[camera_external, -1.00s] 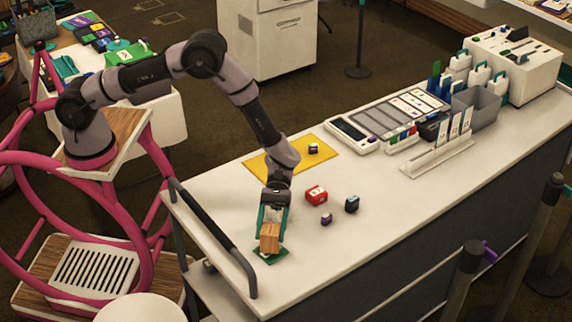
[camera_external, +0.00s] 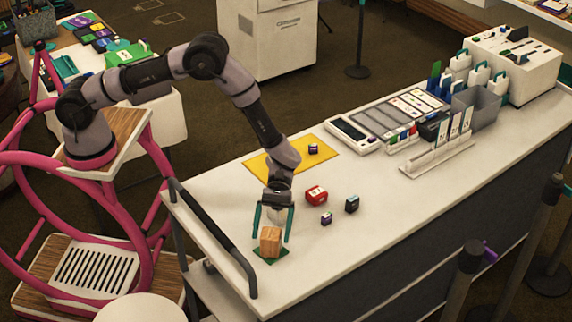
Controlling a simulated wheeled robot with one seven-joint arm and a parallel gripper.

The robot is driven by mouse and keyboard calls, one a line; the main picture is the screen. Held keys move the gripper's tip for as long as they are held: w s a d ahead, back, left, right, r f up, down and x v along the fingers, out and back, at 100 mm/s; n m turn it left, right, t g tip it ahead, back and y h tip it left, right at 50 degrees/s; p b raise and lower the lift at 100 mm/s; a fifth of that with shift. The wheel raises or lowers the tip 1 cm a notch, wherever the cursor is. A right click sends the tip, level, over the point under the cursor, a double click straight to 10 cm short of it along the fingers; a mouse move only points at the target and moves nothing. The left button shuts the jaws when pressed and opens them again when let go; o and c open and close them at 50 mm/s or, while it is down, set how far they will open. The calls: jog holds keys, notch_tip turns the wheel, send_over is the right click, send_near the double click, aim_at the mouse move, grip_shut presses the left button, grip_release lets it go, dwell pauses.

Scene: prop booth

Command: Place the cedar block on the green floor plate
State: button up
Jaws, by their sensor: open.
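The cedar block (camera_external: 270,241) is a brown wooden cube at the near left end of the white counter. It rests on the green floor plate (camera_external: 264,258), whose edges show around its base. My gripper (camera_external: 273,225) is open, with its two teal fingers apart just above and around the top of the block. Whether either finger touches the block cannot be told from this view.
A red block (camera_external: 316,195), a small purple block (camera_external: 326,219) and a dark block (camera_external: 352,204) stand to the right on the white counter (camera_external: 400,215). A yellow mat (camera_external: 262,167) with another small purple block (camera_external: 313,149) lies behind. A dark rail (camera_external: 213,238) edges the counter's left end.

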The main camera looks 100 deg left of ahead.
jog(key=v, duration=1)
jog(key=shift+a+r, duration=0.1)
jog(key=shift+a, duration=0.1)
jog(key=s+a+r+m+y, duration=0.1)
jog(key=s+r+m+y, duration=0.5)
jog(key=r, duration=0.5)
jog(key=s+r+m+y, duration=0.1)
jog(key=s+r+m, duration=0.3)
jog(key=s+r, duration=0.5)
jog(key=s+a+r+m+t+y, duration=0.3)
jog(key=s+r+m, duration=0.3)
jog(key=s+r, duration=0.2)
jog(key=s+a+r+m+t+y, duration=0.4)
jog(key=s+r, duration=0.4)
jog(key=s, duration=0.5)
jog(key=shift+a+m+y, duration=0.7)
jog(key=shift+a+m, duration=0.35)
jog(key=shift+m, duration=0.05)
